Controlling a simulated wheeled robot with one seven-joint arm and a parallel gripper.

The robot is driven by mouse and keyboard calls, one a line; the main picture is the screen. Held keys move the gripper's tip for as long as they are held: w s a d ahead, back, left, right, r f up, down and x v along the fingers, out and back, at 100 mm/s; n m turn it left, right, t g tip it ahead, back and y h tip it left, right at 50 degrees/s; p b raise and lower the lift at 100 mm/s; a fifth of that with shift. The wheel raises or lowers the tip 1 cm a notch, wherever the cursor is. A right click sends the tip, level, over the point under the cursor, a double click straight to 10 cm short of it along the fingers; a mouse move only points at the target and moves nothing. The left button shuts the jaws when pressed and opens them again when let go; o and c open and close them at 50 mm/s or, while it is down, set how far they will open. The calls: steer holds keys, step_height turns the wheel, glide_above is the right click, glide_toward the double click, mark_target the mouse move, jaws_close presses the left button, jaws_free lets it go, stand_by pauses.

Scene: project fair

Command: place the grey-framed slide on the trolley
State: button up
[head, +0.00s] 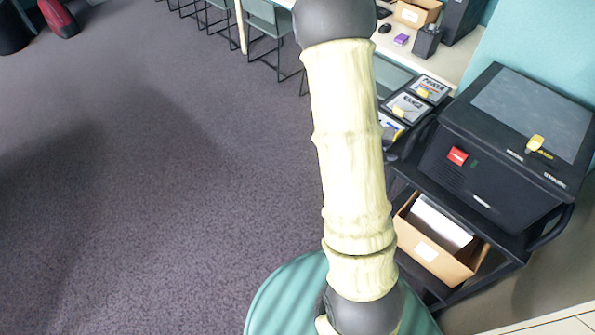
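The trolley (522,250) is a black cart at the right, with a large black machine on its upper level. Several small framed, labelled panels lie in a row at the left of the machine: one (430,88) at the back, one (406,107) in the middle, and one (388,127) partly hidden by my arm. I cannot tell which, if any, is the grey-framed slide. My cream arm crosses the middle of the view. My gripper is out of view.
The black machine (490,165) has a red switch and a yellow tag. A cardboard box (435,262) with white sheets sits on the trolley's lower shelf. A light desk (455,55) with small items is behind. Chairs (268,18) stand at the back. Carpet at left is clear.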

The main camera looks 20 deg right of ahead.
steer(key=s+a+r+m+y, duration=0.1)
steer(key=a+r+m+y, duration=0.1)
steer(key=a+m, duration=0.3)
steer(key=s+a+r+m+t+y, duration=0.1)
steer(key=a+m+y, duration=0.4)
steer(key=a, duration=0.7)
steer(key=s+a+r+m+t+y, duration=0.1)
steer(key=a+r+m+y, duration=0.3)
steer(key=a, duration=0.5)
steer(key=shift+s+a+m, duration=0.25)
steer(key=shift+a+m, duration=0.05)
steer(key=shift+m, duration=0.4)
steer(key=shift+w+d, duration=0.1)
